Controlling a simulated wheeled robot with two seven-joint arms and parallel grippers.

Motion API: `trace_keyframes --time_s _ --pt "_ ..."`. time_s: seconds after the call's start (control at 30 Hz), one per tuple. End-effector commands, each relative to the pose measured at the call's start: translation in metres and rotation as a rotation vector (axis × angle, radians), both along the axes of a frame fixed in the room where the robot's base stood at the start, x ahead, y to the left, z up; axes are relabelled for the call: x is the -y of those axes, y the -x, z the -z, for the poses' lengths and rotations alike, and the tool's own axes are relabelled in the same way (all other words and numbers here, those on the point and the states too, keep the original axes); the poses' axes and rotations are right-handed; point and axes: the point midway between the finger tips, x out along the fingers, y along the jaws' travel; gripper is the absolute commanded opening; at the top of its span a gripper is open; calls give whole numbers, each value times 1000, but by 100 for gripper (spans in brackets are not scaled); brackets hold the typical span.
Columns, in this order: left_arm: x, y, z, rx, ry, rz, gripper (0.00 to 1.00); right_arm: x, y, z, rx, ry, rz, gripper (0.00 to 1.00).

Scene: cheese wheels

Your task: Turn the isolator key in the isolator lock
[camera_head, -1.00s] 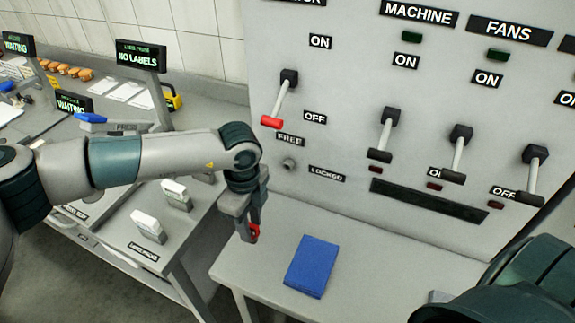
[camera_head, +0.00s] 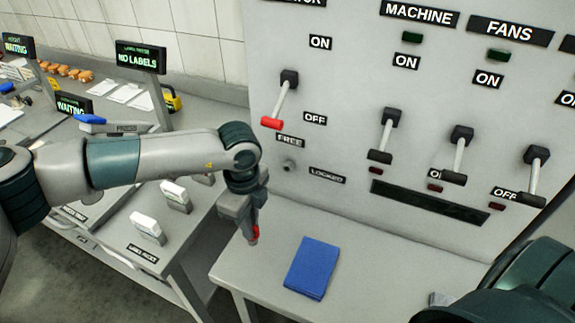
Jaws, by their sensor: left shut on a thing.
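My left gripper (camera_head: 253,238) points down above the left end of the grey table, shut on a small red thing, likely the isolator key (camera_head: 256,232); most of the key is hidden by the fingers. The isolator lock (camera_head: 289,166) is a small round grey fitting on the panel, between the FREE and LOCKED labels, up and right of the gripper and apart from it. The red-handled isolator lever (camera_head: 272,123) above it hangs down toward OFF. My right arm shows at the lower right, but its gripper is out of view.
A blue cloth or pad (camera_head: 313,268) lies on the grey table (camera_head: 255,277) below the panel. Several black-handled levers (camera_head: 380,157) stick out from the panel (camera_head: 345,100) at the right. A bench with white switches (camera_head: 146,226) stands at the left.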

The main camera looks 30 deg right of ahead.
Motion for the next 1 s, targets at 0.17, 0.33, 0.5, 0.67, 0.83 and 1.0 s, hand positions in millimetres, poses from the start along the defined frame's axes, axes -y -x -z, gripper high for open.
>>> trace_keyframes --time_s 0.17,0.33,0.5,0.67,0.83,1.0 --pt "0 0 -5 1 1 0 0 0 0 -1 0 0 0 0" --pt "0 0 -9 1 0 0 0 0 0 -1 0 0 0 0" --pt "0 0 -13 1 -1 0 0 0 0 -2 1 0 0 0" --pt "0 0 -17 1 -1 0 0 0 0 -3 1 0 0 0" --pt "0 0 -21 0 0 0 0 0 -1 -3 1 0 0 0" --pt "0 0 -25 -1 1 0 0 0 -1 -4 1 0 0 0"
